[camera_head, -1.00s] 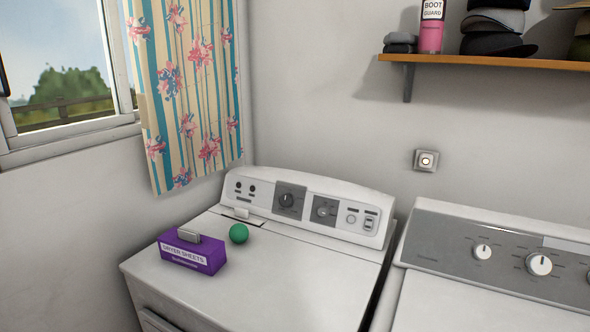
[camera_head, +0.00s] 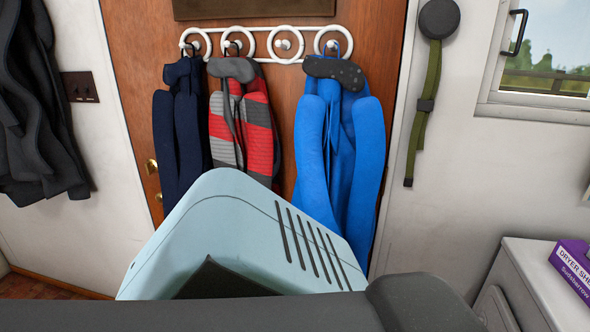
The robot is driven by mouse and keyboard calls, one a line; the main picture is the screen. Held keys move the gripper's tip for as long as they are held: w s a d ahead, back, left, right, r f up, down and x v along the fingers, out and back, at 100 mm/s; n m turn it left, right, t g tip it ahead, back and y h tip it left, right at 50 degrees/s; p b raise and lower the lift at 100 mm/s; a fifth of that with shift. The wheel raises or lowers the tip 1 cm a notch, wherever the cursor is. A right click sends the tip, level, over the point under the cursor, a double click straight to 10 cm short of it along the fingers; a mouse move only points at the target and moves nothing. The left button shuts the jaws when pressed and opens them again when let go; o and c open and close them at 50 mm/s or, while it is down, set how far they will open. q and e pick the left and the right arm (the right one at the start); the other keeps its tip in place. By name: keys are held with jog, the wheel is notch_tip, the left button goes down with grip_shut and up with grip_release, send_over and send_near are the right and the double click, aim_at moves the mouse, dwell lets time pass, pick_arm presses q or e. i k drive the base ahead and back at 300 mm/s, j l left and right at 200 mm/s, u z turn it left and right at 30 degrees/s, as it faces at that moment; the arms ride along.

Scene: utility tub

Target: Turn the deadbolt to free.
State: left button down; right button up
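A brown wooden door (camera_head: 130,70) stands ahead in the head view. Two small brass fittings sit one above the other near its left edge, an upper one (camera_head: 151,166) and a lower one (camera_head: 159,197). They are too small to tell which is the deadbolt or how it is turned. Neither of my grippers is in view.
A dark grey shape crosses the bottom. Navy (camera_head: 180,120), red-grey (camera_head: 242,125) and blue (camera_head: 340,140) garments hang from a white hook rack (camera_head: 287,45). A white appliance (camera_head: 525,285) stands right.

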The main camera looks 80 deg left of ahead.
aim_at(149, 167)
jog(key=k+j, duration=0.1)
jog(key=k, duration=0.8)
jog(key=k+u, duration=0.3)
jog(key=u, duration=1.95)
jog(key=i+l, duration=0.05)
